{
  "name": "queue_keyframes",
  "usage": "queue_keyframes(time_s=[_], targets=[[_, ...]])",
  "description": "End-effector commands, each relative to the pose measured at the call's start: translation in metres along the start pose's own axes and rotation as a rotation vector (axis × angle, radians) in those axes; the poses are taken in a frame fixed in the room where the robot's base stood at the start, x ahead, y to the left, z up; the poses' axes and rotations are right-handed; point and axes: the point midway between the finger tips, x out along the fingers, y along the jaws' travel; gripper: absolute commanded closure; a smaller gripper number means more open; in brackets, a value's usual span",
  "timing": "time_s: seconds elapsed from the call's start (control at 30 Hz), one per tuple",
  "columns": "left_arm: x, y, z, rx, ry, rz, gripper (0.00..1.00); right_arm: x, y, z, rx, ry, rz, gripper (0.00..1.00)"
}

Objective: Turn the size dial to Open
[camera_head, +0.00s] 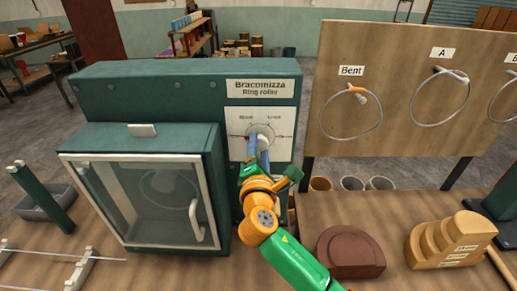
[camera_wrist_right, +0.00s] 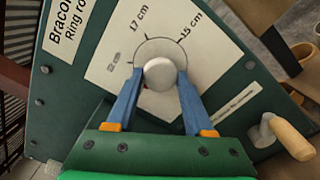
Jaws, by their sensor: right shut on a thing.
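The size dial (camera_head: 262,130) is a pale round knob on the white plate of the green ring roller (camera_head: 180,95). In the right wrist view the knob (camera_wrist_right: 160,74) sits between the two blue fingers of my right gripper (camera_wrist_right: 159,82), which is shut on it. Printed labels "17 cm" and "15 cm" stand around the dial; a third, to the left, is too small to read. A bit of red shows at the knob's lower left edge. In the head view my right gripper (camera_head: 258,152) covers part of the dial. My left gripper is not in view.
A glass-fronted guard door (camera_head: 150,195) with a white handle is left of the dial. A wooden board (camera_head: 400,110) with hanging rings stands to the right. A crank with a wooden handle (camera_wrist_right: 292,138) shows at right in the wrist view. Wooden formers (camera_head: 450,240) lie at front right.

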Motion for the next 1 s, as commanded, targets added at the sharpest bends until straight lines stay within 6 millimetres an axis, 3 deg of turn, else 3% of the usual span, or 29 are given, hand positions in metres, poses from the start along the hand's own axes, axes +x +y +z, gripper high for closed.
queue_keyframes(time_s=[0.47, 0.5, 0.6, 0.9, 1.0], targets=[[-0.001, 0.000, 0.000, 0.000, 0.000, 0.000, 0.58, 0.000, 0.005, 0.002, -0.015, -0.005, 0.011, 1.00], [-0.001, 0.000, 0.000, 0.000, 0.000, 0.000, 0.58, 0.000, 0.005, 0.002, -0.015, -0.005, 0.011, 0.45], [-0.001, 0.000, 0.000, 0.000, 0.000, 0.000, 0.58, 0.000, 0.004, 0.002, -0.014, -0.004, 0.009, 0.19], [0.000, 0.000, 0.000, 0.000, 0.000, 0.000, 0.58, -0.001, 0.001, 0.000, -0.013, -0.001, 0.003, 0.19], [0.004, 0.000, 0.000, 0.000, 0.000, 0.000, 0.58, -0.010, -0.001, -0.001, -0.012, 0.000, 0.003, 0.19]])
